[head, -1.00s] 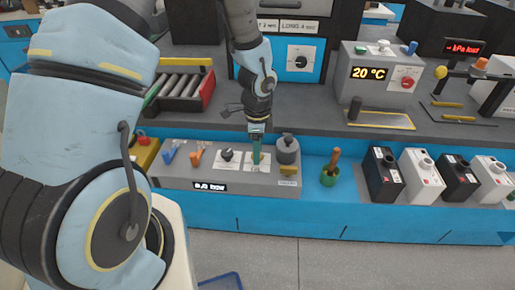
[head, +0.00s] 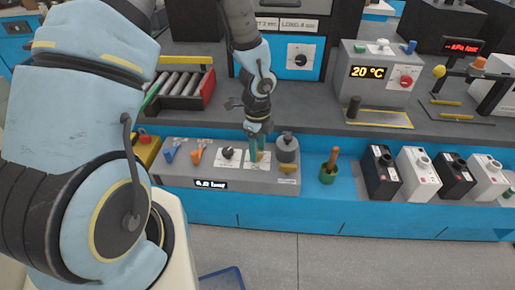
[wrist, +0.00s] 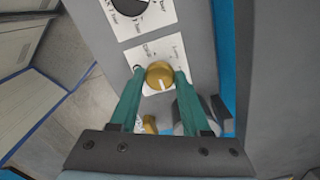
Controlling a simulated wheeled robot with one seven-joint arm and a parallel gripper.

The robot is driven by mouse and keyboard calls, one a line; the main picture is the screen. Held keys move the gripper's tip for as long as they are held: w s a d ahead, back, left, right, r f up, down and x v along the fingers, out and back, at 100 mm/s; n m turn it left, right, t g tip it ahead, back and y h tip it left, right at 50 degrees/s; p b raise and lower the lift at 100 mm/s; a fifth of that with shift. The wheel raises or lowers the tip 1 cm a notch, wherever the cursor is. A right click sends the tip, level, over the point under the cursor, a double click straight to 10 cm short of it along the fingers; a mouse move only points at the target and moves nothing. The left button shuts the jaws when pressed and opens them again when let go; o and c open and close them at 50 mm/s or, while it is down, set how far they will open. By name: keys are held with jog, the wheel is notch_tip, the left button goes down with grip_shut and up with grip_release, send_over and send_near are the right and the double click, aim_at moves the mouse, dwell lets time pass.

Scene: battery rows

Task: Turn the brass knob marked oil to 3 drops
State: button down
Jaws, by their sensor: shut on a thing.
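The brass knob (wrist: 160,75) sits on a white dial plate (wrist: 149,50) on a grey panel. A light pointer line shows on the knob's face; the plate's lettering is too small to read surely. My gripper (wrist: 157,77) has its two green fingers on either side of the knob, shut on it. In the head view my gripper (head: 256,158) reaches down to the grey panel box (head: 215,185), and its fingers partly hide the knob.
A dark knob (head: 228,153) on its own white plate is just left of my gripper. A grey cylinder (head: 286,142) stands close on the right. Blue and orange levers (head: 196,150) are farther left. A display (head: 210,184) is on the box front.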

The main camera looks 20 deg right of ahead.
jog(key=shift+c, duration=1.8)
grip_release()
jog(key=shift+r, duration=0.1)
notch_tip(320, 180, up, 11)
jog(key=shift+f, duration=0.2)
jog(key=a+r+n, duration=0.4)
jog(key=a+n, duration=0.8)
jog(key=n, duration=0.1)
jog(key=a+r+n+t, duration=0.1)
jog(key=a+r+n, duration=0.4)
jog(key=a+n, duration=0.8)
jog(key=shift+w+a+t, duration=0.3)
jog(key=shift+w, duration=0.1)
